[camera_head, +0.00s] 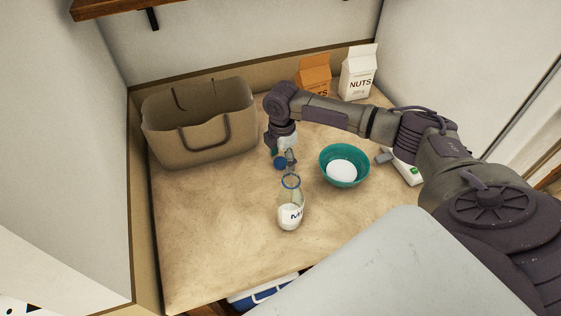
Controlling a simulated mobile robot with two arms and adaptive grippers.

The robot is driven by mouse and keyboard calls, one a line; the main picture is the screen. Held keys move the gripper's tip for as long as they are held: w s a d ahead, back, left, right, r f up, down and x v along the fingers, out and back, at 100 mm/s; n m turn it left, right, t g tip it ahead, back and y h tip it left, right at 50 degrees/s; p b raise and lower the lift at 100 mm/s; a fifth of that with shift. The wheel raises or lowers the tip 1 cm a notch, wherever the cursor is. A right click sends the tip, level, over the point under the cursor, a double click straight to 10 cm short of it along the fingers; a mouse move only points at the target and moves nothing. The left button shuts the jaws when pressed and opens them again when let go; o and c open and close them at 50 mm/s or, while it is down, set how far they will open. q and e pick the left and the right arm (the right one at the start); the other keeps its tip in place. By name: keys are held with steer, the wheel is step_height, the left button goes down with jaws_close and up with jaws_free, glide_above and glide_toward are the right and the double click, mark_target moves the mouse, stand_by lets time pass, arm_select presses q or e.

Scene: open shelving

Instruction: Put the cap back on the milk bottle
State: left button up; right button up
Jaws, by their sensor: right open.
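The milk bottle (290,214) stands upright on the shelf top, clear with white milk low inside, a label on its front and a blue ring at its open mouth. A round blue cap (280,163) shows just behind and left of the bottle's mouth, next to my right gripper. My right gripper (286,157) points down behind the bottle and is open. I cannot tell whether the cap lies on the surface or between the fingers. My left gripper is out of view.
A teal bowl (344,182) with white contents stands right of the bottle. A beige bag (202,140) stands at the back left. An orange carton (314,74) and a white nuts carton (358,73) stand at the back. The front left surface is clear.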

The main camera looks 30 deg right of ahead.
mark_target(281, 160)
steer(key=c, duration=0.8)
steer(key=shift+o, duration=0.2)
steer(key=shift+r, duration=0.5)
step_height(281, 160, up, 2)
steer(key=shift+w+r+b, duration=0.1)
steer(key=shift+r+b, duration=0.15)
steer(key=shift+b, duration=0.3)
arm_select(q)
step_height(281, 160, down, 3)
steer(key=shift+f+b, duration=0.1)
steer(key=shift+b, duration=0.9)
arm_select(e)
steer(key=s+d+r, duration=0.2)
steer(key=s, duration=0.1)
steer(key=s+d+r, duration=0.5)
steer(key=d, duration=0.1)
steer(key=shift+s+r, duration=0.25)
steer(key=shift+s, duration=0.15)
steer(key=shift+a, duration=0.1)
